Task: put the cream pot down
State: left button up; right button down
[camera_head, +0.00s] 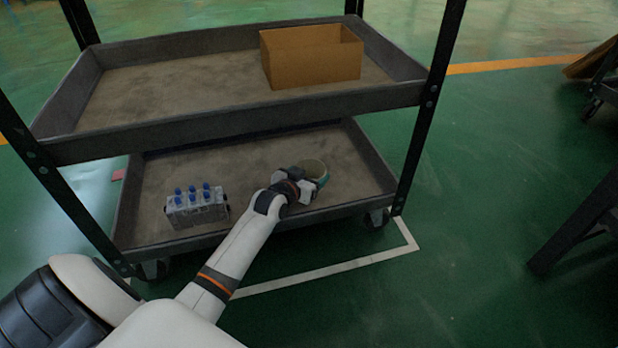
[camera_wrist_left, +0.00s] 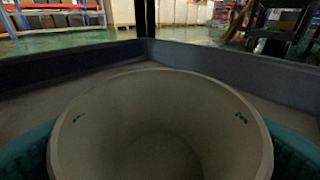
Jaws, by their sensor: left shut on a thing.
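The cream pot (camera_head: 313,168) is at the right of the cart's lower shelf (camera_head: 240,165), partly hidden by my left gripper (camera_head: 308,185). The gripper is shut on the pot, with a teal-green finger showing at its side. In the left wrist view the pot (camera_wrist_left: 160,125) fills the lower middle, its open mouth toward the camera and its inside empty. Small dark-green marks show inside its wall. Teal finger pads lie on both sides of it. I cannot tell whether its base touches the shelf. My right gripper is not in view.
A grey valve block with blue knobs (camera_head: 196,205) stands at the left of the lower shelf. An open cardboard box (camera_head: 312,66) stands on the upper shelf (camera_head: 180,85) above. Black cart posts (camera_head: 424,130) and raised shelf rims bound the space. The shelf between block and pot is clear.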

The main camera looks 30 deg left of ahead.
pick_arm(q)
jog(key=o, duration=1.1)
jog(key=shift+f, duration=0.1)
jog(key=shift+c, duration=0.2)
jog(key=shift+s+r+p, duration=0.3)
jog(key=shift+r+p, duration=0.05)
jog(key=p+v, duration=0.7)
jog(key=v, duration=0.3)
jog(key=shift+s+r, duration=0.15)
jog(key=shift+s, duration=0.55)
